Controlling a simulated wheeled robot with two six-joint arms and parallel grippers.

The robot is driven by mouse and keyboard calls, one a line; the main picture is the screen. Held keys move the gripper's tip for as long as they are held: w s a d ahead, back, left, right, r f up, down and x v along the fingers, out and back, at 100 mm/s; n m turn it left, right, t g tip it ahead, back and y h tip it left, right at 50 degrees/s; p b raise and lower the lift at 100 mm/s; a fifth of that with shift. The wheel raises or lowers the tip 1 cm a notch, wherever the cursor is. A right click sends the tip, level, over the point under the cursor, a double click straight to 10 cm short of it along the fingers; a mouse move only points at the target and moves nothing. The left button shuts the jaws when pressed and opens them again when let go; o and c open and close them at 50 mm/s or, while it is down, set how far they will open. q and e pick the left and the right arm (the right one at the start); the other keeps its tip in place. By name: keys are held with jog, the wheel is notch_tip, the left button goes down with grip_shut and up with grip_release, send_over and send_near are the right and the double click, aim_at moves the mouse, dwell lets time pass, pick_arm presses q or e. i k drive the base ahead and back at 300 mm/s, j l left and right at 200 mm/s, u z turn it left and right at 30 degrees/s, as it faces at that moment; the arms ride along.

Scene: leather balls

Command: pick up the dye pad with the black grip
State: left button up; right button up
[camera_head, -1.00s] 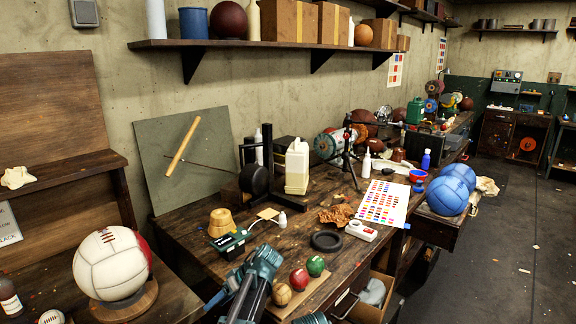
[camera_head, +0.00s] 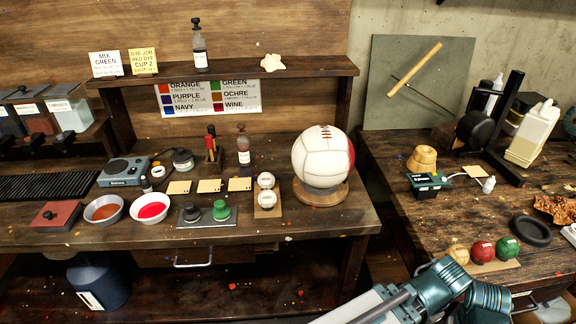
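Two small round pads with knob grips sit side by side on a grey tray (camera_head: 226,222) on the left bench in the head view. The pad with the black grip (camera_head: 190,213) is the left one. The pad with the green grip (camera_head: 221,210) is just right of it. The black-gripped pad stands upright, and nothing is seen touching its grip. Teal and grey links of my own arm show at the bottom right, but no fingertips of either gripper are in view.
A bowl of red dye (camera_head: 150,208) and a bowl of brown dye (camera_head: 103,209) stand left of the tray. Two small white balls on a wooden holder (camera_head: 267,208) and a white ball (camera_head: 323,157) on a wooden stand are to its right. Swatch cards lie behind it.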

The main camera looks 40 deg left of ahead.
aim_at(192, 214)
jog(key=u, duration=2.35)
